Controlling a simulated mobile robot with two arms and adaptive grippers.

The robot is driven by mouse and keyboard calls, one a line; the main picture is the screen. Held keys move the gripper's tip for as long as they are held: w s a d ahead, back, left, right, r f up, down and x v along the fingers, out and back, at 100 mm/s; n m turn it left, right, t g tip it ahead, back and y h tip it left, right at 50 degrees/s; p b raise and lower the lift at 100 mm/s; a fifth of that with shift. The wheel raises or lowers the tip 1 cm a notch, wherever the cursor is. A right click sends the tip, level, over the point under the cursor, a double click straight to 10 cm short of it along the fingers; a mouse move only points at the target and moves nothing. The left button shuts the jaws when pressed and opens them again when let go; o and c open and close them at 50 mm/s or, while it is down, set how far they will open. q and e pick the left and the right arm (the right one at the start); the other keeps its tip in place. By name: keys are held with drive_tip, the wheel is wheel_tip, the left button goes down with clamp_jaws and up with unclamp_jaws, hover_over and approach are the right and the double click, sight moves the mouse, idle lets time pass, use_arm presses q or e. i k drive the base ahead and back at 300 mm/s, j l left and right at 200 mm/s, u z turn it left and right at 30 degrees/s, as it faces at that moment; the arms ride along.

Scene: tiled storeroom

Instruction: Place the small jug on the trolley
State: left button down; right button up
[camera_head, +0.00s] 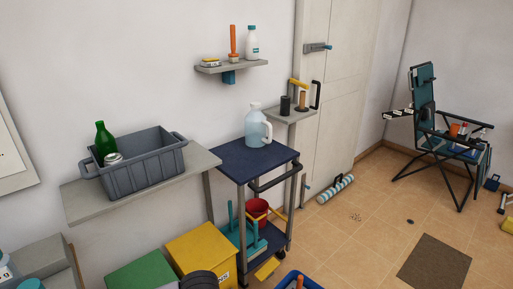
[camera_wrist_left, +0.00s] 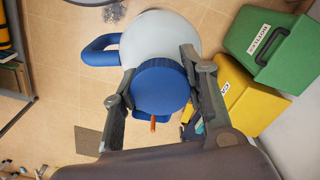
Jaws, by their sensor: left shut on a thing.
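In the left wrist view, a white jug (camera_wrist_left: 165,38) with a blue lid (camera_wrist_left: 162,86) and a blue handle (camera_wrist_left: 98,50) is between the fingers of my left gripper (camera_wrist_left: 158,60). The gripper is shut on it around the lid and neck, and the jug hangs above the tiled floor. In the head view, the trolley (camera_head: 232,153) has a dark blue top. A pale translucent jug (camera_head: 257,128) with a white handle stands upright on it. The held jug and my grippers do not show in the head view. My right gripper is in neither view.
A grey crate (camera_head: 148,180) with a green bottle (camera_head: 104,140) stands on a wall shelf (camera_head: 88,208) left of the trolley. A yellow box (camera_head: 203,252) and a green box (camera_head: 142,271) stand below. A red bucket (camera_head: 257,208) is on the lower trolley deck. The trolley's front top is bare.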

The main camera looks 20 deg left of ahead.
sight(239, 161)
drive_tip(key=i+j+z, duration=0.15)
drive_tip(key=i+j, duration=0.15)
drive_tip(key=i+j+z, duration=0.15)
drive_tip(key=j, duration=0.35)
drive_tip(key=i+j+z, duration=0.1)
drive_tip(key=i+j, duration=0.25)
drive_tip(key=j, duration=0.1)
